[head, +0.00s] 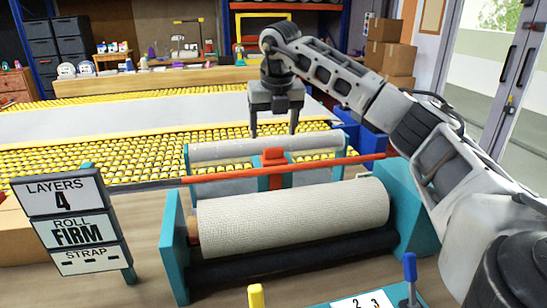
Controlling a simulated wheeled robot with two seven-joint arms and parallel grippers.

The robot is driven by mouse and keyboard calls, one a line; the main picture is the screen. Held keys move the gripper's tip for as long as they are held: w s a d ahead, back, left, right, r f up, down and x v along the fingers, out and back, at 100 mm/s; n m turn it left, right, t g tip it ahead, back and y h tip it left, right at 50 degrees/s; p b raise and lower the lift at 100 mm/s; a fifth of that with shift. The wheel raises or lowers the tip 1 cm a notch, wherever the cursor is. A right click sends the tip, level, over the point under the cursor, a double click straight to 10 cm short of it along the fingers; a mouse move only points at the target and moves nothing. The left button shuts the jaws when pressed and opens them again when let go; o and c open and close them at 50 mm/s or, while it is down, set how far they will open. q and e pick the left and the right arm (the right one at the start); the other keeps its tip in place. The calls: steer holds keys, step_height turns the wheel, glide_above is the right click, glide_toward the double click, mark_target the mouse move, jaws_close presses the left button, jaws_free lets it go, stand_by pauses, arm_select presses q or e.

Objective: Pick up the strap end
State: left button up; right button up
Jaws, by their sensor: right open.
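My right gripper (273,132) is open, with its two fingers pointing down and apart. It appears above or in front of the rear pale roll (240,149), behind the red bar (225,174); its exact depth is hard to tell. Nothing shows between its fingers. I cannot make out a strap end. A large cream woven roll (293,218) lies in the teal stand (172,245) in front, over a dark roller (285,267). My left gripper is not in view.
A sign (75,230) at left reads layers 4, roll firm, strap. A blue peg (410,267) and a yellow peg (256,296) stand at the front edge. Yellow roller beds (90,157) lie behind. Cardboard boxes (385,45) stand at back right.

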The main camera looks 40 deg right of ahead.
mark_target(274, 148)
steer(key=shift+p+x, duration=0.45)
steer(key=shift+x, duration=2.3)
steer(key=shift+s+d, duration=0.1)
steer(key=shift+s, duration=0.05)
steer(key=c, duration=1.1)
